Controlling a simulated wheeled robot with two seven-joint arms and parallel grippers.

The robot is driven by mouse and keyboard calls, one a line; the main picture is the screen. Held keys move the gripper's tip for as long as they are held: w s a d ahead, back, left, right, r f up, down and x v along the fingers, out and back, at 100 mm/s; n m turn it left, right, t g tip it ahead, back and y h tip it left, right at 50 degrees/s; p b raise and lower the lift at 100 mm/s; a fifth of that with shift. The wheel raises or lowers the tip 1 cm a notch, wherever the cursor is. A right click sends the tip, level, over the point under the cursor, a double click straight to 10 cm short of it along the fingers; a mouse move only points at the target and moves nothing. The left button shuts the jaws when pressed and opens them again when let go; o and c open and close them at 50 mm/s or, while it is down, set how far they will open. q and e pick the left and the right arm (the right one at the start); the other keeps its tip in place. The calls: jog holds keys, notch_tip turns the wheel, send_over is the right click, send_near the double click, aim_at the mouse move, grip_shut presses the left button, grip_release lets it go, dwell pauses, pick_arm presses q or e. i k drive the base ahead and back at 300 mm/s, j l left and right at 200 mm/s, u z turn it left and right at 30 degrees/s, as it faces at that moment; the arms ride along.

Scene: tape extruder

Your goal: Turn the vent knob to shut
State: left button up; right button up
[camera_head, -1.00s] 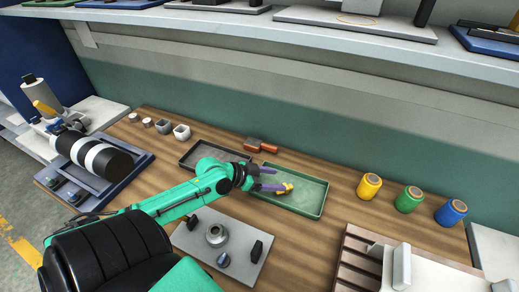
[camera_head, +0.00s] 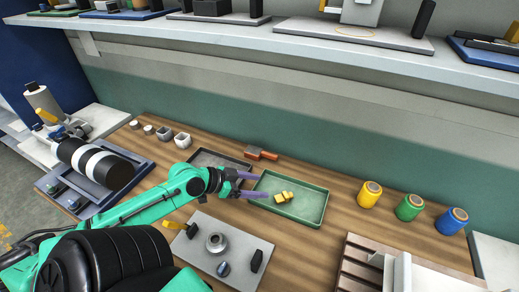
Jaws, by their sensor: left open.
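On a grey plate (camera_head: 232,243) at the front of the bench sits a small blue knob (camera_head: 223,268) with a pale mark. I cannot tell for sure that it is the vent knob. A round metal fitting (camera_head: 216,243) and a black upright piece (camera_head: 257,261) stand near it. A black piece with a yellow handle (camera_head: 175,226) is at the plate's left end. My left gripper (camera_head: 264,184) has its purple fingers apart and empty, over the left edge of the green tray (camera_head: 322,213), behind the plate. My right gripper is not in view.
Yellow pieces (camera_head: 284,197) lie in the green tray. A dark tray (camera_head: 207,155) is partly behind my arm. The extruder (camera_head: 98,160) stands at left, yellow, green and blue spools (camera_head: 410,207) at right. A brown rack (camera_head: 357,263) is at front right.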

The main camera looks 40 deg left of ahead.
aim_at(223, 270)
jog(key=k+l, duration=1.2)
jog(key=l, duration=0.15)
